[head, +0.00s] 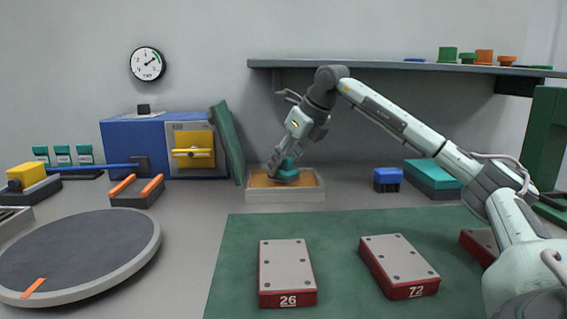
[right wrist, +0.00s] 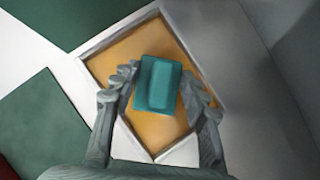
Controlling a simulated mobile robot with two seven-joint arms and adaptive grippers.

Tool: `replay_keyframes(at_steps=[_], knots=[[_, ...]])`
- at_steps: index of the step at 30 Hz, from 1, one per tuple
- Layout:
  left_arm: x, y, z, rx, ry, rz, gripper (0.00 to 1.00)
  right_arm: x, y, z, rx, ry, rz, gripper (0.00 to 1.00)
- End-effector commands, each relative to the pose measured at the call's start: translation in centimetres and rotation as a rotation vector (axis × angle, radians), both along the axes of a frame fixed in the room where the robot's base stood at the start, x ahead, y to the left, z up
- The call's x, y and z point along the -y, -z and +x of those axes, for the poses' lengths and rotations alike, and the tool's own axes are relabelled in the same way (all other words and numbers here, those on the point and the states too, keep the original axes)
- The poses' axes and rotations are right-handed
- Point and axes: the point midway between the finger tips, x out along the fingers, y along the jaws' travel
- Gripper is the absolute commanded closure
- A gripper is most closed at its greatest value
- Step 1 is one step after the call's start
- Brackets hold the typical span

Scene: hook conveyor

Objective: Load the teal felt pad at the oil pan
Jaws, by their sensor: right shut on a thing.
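The teal felt pad (head: 288,165) is a small block, held low over the oil pan (head: 285,195). The pan is a pale shallow tray with amber oil inside. My right gripper (head: 283,171) points down into the pan area and is shut on the pad. In the right wrist view the pad (right wrist: 159,85) sits between the fingers of that gripper (right wrist: 160,76), over the oil, inside the outline of the pan's rim (right wrist: 118,34). I cannot tell whether the pad touches the oil. My left gripper is not in view.
A green board (head: 228,143) leans beside a blue machine (head: 135,140) left of the pan. A blue block (head: 388,180) and a teal-topped box (head: 432,175) stand to the right. A shelf (head: 400,66) runs above. Numbered plates (head: 286,265) lie on the green mat (head: 335,250).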

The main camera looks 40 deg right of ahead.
Motion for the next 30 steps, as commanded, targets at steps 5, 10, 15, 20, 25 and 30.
replay_keyframes(at_steps=[5,10,15,20,25,30], knots=[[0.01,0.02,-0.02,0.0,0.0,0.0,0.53,0.01,-0.05,0.0,0.001,0.0,0.0,0.79],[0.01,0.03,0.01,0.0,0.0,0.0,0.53,0.01,-0.04,0.0,0.001,0.0,0.0,0.79],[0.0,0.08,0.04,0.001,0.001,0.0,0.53,0.01,0.06,0.0,0.001,0.0,0.0,0.79],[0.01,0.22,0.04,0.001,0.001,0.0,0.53,0.0,0.25,0.0,0.001,0.0,0.0,0.79],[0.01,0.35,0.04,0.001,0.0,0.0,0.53,0.01,0.45,0.0,0.001,0.0,0.0,0.79],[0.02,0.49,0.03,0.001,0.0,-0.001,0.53,0.01,0.65,0.0,0.001,0.0,0.0,0.79]])
